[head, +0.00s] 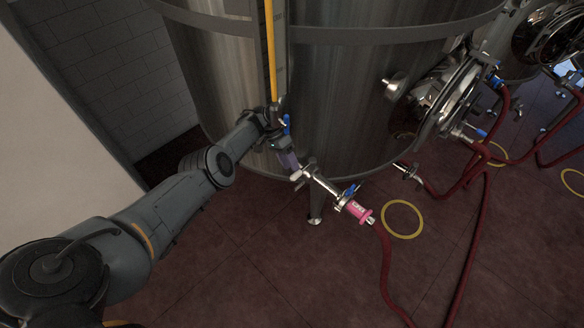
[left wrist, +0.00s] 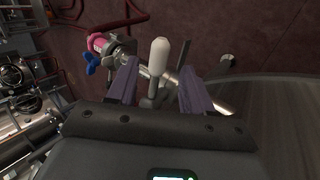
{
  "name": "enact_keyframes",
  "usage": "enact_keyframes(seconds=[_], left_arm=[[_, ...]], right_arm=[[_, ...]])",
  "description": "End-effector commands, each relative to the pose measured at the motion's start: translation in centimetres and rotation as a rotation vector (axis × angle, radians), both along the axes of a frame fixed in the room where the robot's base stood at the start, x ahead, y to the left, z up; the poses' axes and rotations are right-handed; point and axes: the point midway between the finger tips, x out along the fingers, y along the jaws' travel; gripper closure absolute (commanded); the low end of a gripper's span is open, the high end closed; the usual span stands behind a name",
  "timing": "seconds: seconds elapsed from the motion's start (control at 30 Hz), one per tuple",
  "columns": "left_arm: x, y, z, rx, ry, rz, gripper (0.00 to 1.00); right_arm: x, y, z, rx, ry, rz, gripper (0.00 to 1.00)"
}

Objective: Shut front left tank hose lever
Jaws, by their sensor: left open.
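The big steel tank (head: 340,110) fills the middle of the head view. Low on its front, a steel outlet pipe (head: 325,183) runs to a pink fitting (head: 357,210) on a red hose. A blue lever (head: 350,190) sits beside the pink fitting; it also shows in the left wrist view (left wrist: 90,62). A pale-handled lever (head: 297,175) sits nearer the tank. My left gripper (head: 291,163) is open beside that pale lever. In the left wrist view, the pale handle (left wrist: 158,58) stands between the two purple fingers; contact cannot be told. My right gripper is out of view.
A yellow ring (head: 402,219) lies on the red tiled floor. Red hoses (head: 478,215) cross the right side. A vertical yellow-marked gauge (head: 271,50) and another blue handle (head: 287,122) are just above my gripper. A tank leg (head: 315,207) stands below the pipe.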

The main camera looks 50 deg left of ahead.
Motion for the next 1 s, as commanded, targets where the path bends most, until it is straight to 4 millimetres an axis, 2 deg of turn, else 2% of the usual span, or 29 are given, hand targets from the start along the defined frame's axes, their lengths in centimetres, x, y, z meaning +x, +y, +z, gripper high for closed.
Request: enact_keyframes(seconds=[0.2, 0.4, 0.83, 0.93, 1.0], left_arm=[[0.0, 1.9, 2.6, 0.000, -0.001, 0.000, 0.49], [-0.1, 2.5, 3.4, 0.000, 0.000, -0.001, 0.49], [-0.3, 2.5, 3.2, 0.000, 0.005, -0.002, 0.49], [-1.0, 2.5, 2.3, -0.001, 0.022, -0.002, 0.49], [-2.2, 2.4, 0.9, -0.001, 0.048, -0.003, 0.49]], right_arm=[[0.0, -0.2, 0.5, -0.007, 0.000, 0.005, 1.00], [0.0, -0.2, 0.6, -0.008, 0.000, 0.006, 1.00], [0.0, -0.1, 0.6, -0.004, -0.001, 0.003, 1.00], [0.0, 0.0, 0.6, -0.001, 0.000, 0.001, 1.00], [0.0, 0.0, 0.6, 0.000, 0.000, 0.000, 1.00]])
